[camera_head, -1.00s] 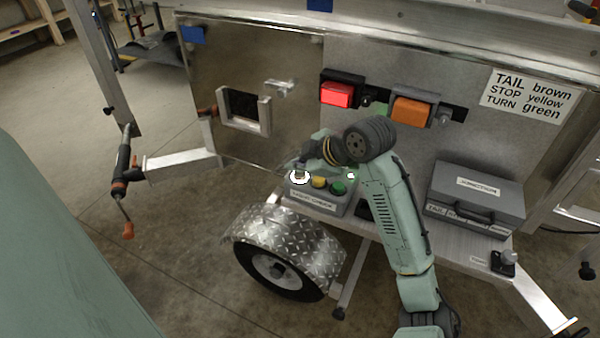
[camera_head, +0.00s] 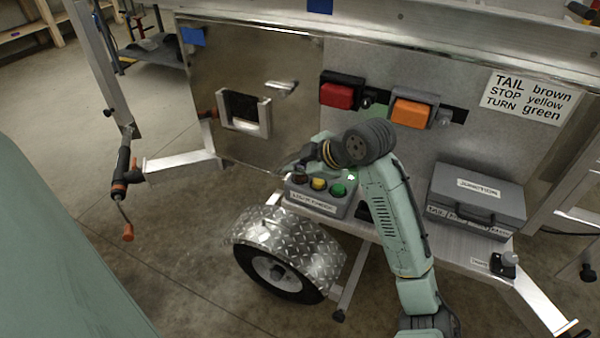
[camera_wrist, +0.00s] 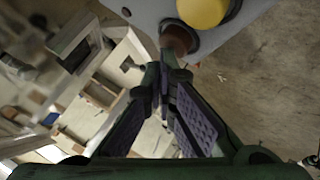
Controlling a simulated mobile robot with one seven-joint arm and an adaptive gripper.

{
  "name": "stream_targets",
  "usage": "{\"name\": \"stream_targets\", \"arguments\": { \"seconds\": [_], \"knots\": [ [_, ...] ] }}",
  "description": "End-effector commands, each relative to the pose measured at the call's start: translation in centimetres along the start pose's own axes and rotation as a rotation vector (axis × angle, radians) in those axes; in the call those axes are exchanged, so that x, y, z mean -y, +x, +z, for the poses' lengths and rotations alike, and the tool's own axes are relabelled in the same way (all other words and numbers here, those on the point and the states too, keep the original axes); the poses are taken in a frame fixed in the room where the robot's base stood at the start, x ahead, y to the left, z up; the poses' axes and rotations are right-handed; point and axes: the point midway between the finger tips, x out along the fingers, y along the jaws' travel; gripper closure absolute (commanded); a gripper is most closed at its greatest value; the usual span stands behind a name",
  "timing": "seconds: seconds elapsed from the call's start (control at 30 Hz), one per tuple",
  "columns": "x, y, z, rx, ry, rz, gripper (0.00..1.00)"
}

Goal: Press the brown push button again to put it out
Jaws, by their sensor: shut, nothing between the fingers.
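The brown push button (camera_head: 300,178) is at the left end of the grey control box (camera_head: 318,203); its ring is unlit. In the wrist view the brown button (camera_wrist: 178,38) shows just beyond the fingertips, partly covered. My gripper (camera_head: 287,166) is shut and empty, right above and beside the brown button. In the wrist view my gripper's fingertips (camera_wrist: 166,68) meet close to it; I cannot tell whether they touch it. The red lamp (camera_head: 337,96) on the panel is dark.
A yellow button (camera_head: 319,184) and a green button (camera_head: 338,190) sit to the right of the brown one. An orange lamp (camera_head: 411,112) is on the panel above. A grey junction case (camera_head: 478,196) stands at right. A silver mudguard (camera_head: 290,236) is below.

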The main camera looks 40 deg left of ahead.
Motion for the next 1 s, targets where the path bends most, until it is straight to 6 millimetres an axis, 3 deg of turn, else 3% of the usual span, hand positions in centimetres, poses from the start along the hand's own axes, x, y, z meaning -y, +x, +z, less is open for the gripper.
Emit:
{"name": "stream_targets", "arguments": {
  "seconds": [0.57,1.0],
  "knots": [
    [-0.7,-1.0,-0.7,0.0,0.0,0.0,1.0],
    [-2.8,-3.8,-2.9,-0.001,-0.001,0.0,1.0]
  ]
}}
